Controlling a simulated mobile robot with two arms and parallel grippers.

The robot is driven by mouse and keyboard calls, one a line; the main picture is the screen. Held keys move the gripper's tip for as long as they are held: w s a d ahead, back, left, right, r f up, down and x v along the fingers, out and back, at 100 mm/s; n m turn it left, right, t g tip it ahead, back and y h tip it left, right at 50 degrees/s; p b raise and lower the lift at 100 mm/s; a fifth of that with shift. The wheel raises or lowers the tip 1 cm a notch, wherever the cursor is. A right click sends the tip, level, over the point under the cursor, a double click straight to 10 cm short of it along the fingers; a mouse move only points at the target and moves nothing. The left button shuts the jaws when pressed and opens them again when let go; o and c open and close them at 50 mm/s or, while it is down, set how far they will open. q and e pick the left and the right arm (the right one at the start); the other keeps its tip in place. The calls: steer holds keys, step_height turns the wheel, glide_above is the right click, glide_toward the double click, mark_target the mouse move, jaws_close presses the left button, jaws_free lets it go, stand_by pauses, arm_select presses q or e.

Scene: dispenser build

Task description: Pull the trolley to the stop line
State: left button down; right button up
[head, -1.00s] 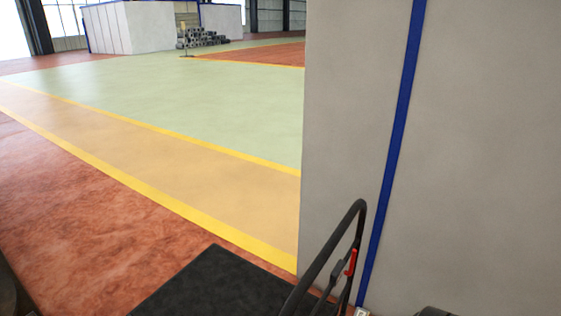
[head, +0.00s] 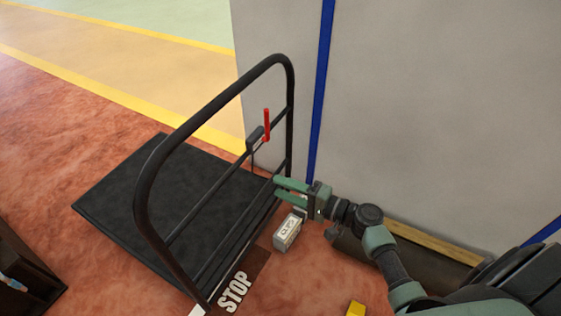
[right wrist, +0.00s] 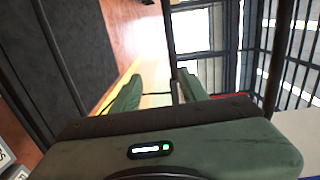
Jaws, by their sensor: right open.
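The trolley has a flat black platform (head: 120,190) and an upright black tube handle (head: 150,165) at its near end. A red lever (head: 267,125) sits on the handle frame's right side. My green right gripper (head: 277,187) is open, its fingers pointing left at the lower right of the handle frame. In the right wrist view a dark bar (right wrist: 168,30) shows between the spread fingers (right wrist: 156,88); I cannot tell whether they touch it. White STOP lettering (head: 234,292) lies on the floor just in front of the trolley's near end. My left gripper is not in view.
A grey wall (head: 420,110) with blue stripes stands close on the right. A small labelled grey box (head: 287,232) is on the floor below my right gripper. A dark cabinet-like thing (head: 25,275) is at lower left. A yellow object (head: 356,309) shows at the bottom edge. Open floor lies beyond the trolley.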

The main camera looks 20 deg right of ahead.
steer(key=r, duration=0.2)
glide_toward(238, 161)
steer(key=w+a+f, duration=0.1)
steer(key=w, duration=0.1)
steer(key=shift+t, duration=0.3)
steer(key=b+x, duration=0.1)
steer(key=x, duration=0.3)
steer(key=b+x, duration=0.2)
steer(key=x, duration=0.2)
steer(key=shift+s+f, duration=0.1)
steer(key=shift+f, duration=0.15)
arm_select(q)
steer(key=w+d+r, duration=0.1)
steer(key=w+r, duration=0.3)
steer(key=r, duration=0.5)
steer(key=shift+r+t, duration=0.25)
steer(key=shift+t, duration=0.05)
arm_select(e)
steer(key=shift+w+a+r, duration=0.1)
steer(key=shift+w+a, duration=0.1)
steer(key=shift+w, duration=0.05)
jaws_close()
